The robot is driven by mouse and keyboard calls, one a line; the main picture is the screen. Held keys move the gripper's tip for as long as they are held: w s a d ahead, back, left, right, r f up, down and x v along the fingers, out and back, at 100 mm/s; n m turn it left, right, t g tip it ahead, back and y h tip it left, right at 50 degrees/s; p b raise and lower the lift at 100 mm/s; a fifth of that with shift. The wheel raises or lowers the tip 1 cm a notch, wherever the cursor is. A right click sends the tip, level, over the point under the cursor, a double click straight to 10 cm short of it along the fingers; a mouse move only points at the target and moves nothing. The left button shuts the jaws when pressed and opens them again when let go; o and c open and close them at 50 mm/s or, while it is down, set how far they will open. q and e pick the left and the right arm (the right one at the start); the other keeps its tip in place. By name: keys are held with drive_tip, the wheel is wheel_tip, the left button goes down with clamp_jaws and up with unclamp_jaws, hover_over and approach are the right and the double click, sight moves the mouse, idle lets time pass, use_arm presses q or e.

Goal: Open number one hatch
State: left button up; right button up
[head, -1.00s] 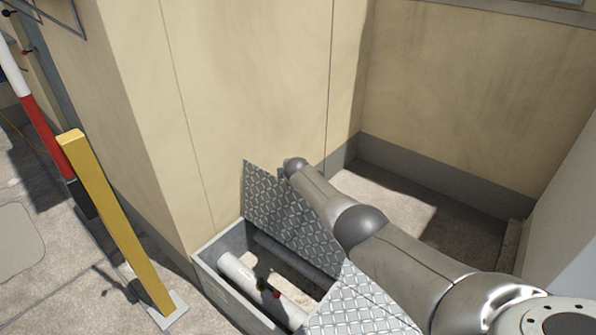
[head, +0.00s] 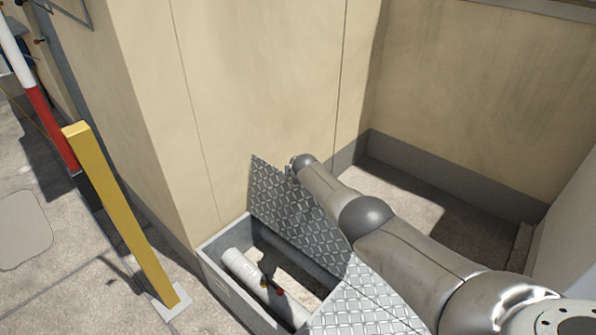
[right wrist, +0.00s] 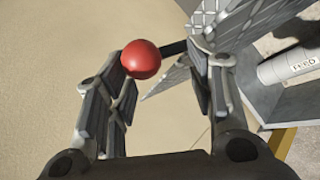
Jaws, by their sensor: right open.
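A diamond-plate hatch lid (head: 290,205) stands steeply raised at the wall over an open pit box (head: 222,272) in the head view. Part of the lid also shows in the right wrist view (right wrist: 240,20). My right arm reaches in from the lower right to the lid's far side. Its gripper is hidden in the head view. In the right wrist view my right gripper (right wrist: 163,75) is open, with a red ball knob (right wrist: 141,59) on a dark rod at its left finger. I cannot tell whether they touch. No hatch number is legible. My left gripper is out of view.
A white pipe (head: 242,268) and a small valve with a red handle (head: 277,291) lie inside the pit. Another diamond-plate panel (head: 365,302) is beside it. A yellow post (head: 122,215) stands left of the pit. Beige walls (head: 270,80) close in behind.

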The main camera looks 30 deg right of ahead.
drive_tip(key=shift+d+r, duration=0.1)
drive_tip(key=shift+r, duration=0.15)
drive_tip(key=shift+s+r, duration=0.1)
drive_tip(key=shift+s, duration=0.05)
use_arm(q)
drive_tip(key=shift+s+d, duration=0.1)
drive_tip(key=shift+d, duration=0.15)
use_arm(e)
drive_tip(key=shift+d, duration=0.15)
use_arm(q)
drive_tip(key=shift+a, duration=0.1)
use_arm(e)
drive_tip(key=v, duration=0.7)
drive_tip(key=shift+s+a, duration=0.1)
drive_tip(key=shift+a, duration=0.15)
